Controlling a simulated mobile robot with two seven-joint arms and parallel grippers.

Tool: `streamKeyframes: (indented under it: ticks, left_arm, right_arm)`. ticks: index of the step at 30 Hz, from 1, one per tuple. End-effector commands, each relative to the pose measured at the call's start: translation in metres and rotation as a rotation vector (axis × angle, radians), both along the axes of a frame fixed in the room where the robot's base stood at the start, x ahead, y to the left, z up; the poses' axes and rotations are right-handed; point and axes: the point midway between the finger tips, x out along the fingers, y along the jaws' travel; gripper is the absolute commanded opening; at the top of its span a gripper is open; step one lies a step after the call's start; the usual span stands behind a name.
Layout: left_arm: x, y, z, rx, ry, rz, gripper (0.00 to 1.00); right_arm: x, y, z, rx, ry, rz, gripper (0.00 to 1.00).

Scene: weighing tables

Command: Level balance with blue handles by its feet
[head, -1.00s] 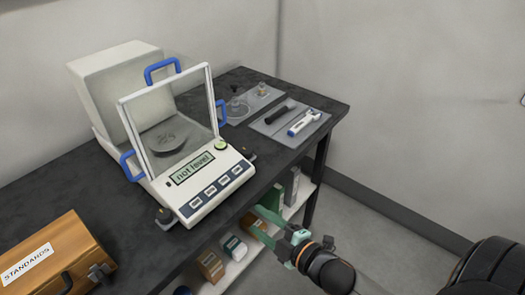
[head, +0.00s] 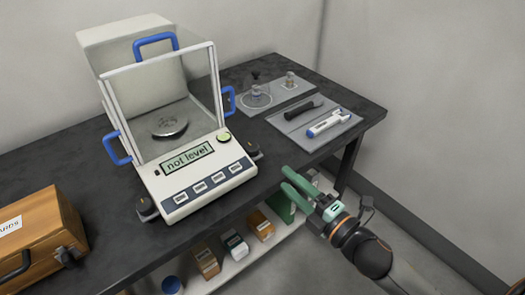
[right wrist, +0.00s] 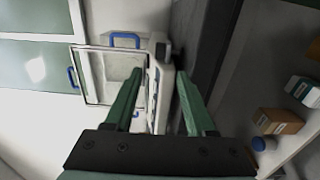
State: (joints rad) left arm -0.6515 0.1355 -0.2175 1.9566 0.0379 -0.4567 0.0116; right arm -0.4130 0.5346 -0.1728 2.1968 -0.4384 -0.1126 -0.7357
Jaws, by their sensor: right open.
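The balance (head: 190,165) stands on the dark table, with blue handles (head: 155,42) on its glass draft shield. Its display (head: 188,158) reads "not level". A dark foot (head: 146,207) shows at its front left corner and another foot (head: 253,149) at its front right. A round level dial (head: 223,136) is beside the display. My right gripper (head: 290,182) is open and empty at the table's front edge, to the right of and apart from the front right foot. In the right wrist view the balance (right wrist: 155,85) appears sideways beyond the open fingers (right wrist: 155,95). My left gripper is not in view.
A wooden case (head: 45,240) sits at the table's left front. Grey mats at the right back hold a brush-like dark tool (head: 299,112), a white and blue pipette-like tool (head: 328,123) and a glass dish (head: 257,96). A lower shelf (head: 225,270) holds several small boxes.

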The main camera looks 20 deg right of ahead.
Motion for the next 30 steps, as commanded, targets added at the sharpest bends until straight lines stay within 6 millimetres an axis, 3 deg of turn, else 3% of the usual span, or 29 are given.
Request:
streamKeyframes:
  ticks: [5,24,30]
  left_arm:
    - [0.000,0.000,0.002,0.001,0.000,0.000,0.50]
    - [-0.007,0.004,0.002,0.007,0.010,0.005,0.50]
    - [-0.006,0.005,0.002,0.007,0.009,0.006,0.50]
  right_arm:
    - [0.014,0.005,0.001,0.002,-0.002,-0.001,0.55]
    - [0.101,0.036,0.001,0.003,0.000,-0.002,0.55]
    - [0.114,0.041,0.000,0.002,0.002,-0.001,0.55]
